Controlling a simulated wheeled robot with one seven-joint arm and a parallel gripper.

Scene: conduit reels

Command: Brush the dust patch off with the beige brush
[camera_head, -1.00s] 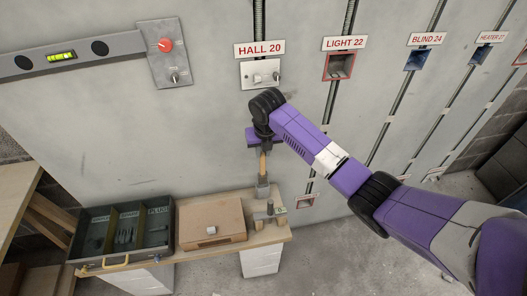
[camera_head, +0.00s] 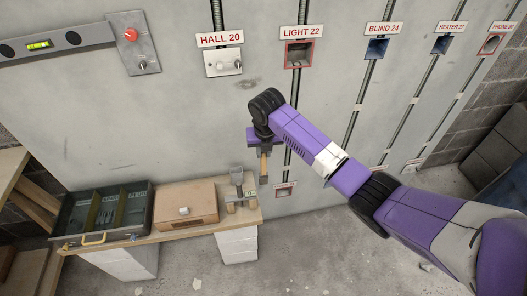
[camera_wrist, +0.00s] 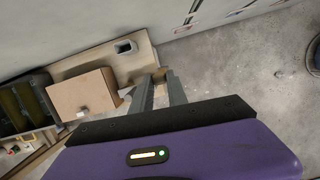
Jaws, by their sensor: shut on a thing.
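My gripper (camera_head: 263,146) is shut on the beige brush (camera_head: 264,165), which hangs down with its wooden handle in the jaws and a grey lower end. The brush is in the air in front of the wall, just right of the bench in the head view. A faint grey-brown smudge (camera_head: 248,85), which looks like the dust patch, is on the wall below the HALL 20 switch plate, partly next to my wrist. The brush is well below it and apart from it. In the wrist view the two fingers of my gripper (camera_wrist: 158,90) hide most of the brush.
A bench (camera_head: 160,234) carries a divided tray (camera_head: 66,222), a brown box (camera_head: 188,205) and a grey-and-wood stand (camera_head: 237,183). Switch plate (camera_head: 223,62) and recessed box (camera_head: 299,55) sit on the wall with vertical conduits. Floor right of the bench is clear.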

